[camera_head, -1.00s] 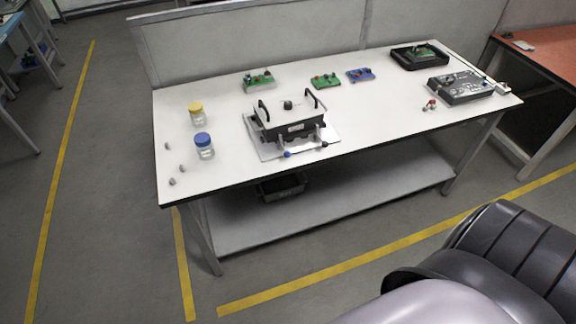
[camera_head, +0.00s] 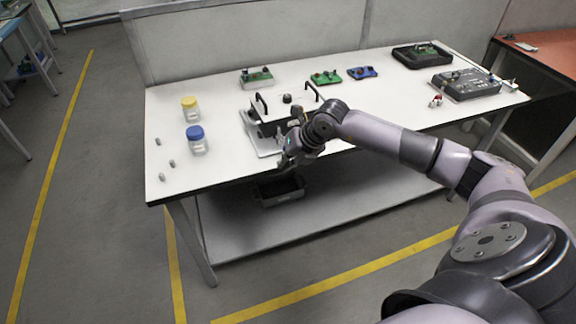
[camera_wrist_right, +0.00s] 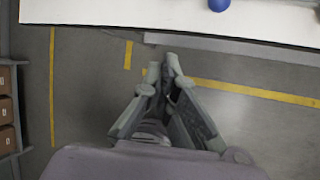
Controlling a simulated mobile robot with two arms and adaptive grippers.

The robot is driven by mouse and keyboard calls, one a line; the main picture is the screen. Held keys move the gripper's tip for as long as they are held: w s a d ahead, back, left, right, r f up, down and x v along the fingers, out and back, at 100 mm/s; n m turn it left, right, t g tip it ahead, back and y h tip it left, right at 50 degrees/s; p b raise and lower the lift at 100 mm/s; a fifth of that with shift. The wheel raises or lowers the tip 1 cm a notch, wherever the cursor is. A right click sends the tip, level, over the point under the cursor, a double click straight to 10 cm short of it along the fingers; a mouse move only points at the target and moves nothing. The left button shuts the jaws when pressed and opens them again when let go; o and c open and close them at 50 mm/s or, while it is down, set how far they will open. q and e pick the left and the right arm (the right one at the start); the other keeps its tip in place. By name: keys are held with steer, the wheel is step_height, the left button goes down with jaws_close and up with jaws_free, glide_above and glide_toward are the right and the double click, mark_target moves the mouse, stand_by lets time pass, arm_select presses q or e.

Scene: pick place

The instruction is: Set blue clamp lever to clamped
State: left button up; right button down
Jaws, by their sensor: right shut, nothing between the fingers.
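The blue clamp lever is hidden there in the head view. A blue round knob (camera_wrist_right: 219,5), which looks like the lever's end, is cut by the top edge of the right wrist view. My right gripper (camera_wrist_right: 163,65) is shut and empty there, apart from the knob, its tips over the floor. My left gripper is not in view.
A blue-lidded jar (camera_head: 197,142) and a yellow-lidded jar (camera_head: 190,109) stand left of the fixture. Green boards (camera_head: 257,79) and a blue board (camera_head: 362,73) lie behind it. A dark bin (camera_head: 280,190) sits below the table.

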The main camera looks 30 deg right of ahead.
steer(key=d+r+h, duration=0.2)
steer(key=d, duration=0.1)
steer(key=d+r, duration=0.1)
steer(key=shift+d+t+h, duration=0.25)
steer(key=shift+t+h, duration=0.05)
steer(key=shift+h, duration=0.1)
steer(key=b+x, duration=0.5)
steer(key=x, duration=0.5)
steer(key=shift+a+r, duration=0.15)
steer(key=shift+r, duration=0.05)
